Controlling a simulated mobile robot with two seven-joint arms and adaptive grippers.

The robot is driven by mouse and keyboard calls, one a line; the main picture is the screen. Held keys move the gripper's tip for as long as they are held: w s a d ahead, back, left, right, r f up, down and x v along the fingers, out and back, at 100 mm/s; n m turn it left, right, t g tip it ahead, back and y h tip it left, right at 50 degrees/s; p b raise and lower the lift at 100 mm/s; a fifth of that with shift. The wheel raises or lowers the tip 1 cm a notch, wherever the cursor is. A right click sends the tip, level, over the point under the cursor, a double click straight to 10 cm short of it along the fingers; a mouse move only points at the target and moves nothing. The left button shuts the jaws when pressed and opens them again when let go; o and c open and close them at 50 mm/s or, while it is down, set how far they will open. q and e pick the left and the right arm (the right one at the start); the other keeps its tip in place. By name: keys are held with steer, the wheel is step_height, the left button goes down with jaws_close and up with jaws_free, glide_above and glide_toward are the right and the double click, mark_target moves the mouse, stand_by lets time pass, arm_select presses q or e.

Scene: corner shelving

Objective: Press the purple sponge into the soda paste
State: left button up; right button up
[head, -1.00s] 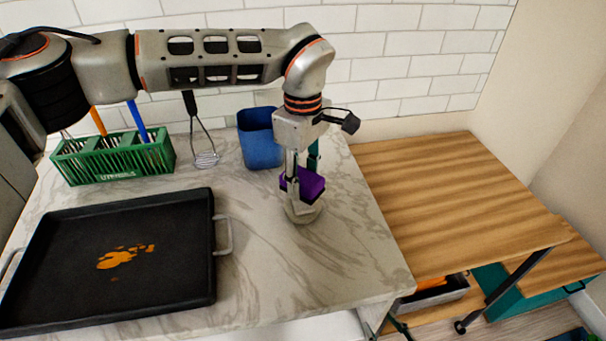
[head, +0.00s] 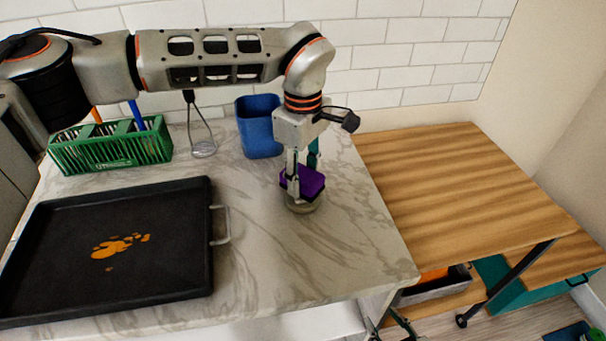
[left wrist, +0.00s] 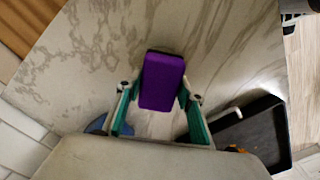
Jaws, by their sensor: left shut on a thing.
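The purple sponge (head: 303,181) is held between the fingers of my left gripper (head: 302,176), directly over a small round pale dish (head: 303,206) on the marble counter. The sponge sits very low, at the dish's rim; I cannot tell whether it touches the paste. The paste is hidden under the sponge. In the left wrist view the sponge (left wrist: 162,81) lies between the teal finger pads, and the dish is hidden behind it. My right gripper (head: 386,325) shows only partly at the bottom edge, its fingers apart, with nothing seen between them.
A black tray (head: 190,283) with orange stains lies on the left of the counter. A green utensil crate (head: 112,152), a whisk-like masher (head: 202,145) and a blue cup (head: 260,128) stand behind. A wooden table (head: 450,190) adjoins at right. The counter's front right is clear.

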mark_target(303, 174)
arm_select(q)
steer(key=shift+f, duration=0.5)
stand_by(0.8)
steer(key=shift+f, duration=0.15)
stand_by(0.9)
steer(key=shift+r+p, duration=1.4)
steer(key=shift+r, duration=0.6)
steer(key=shift+r+p, duration=1.2)
steer(key=shift+r, duration=0.4)
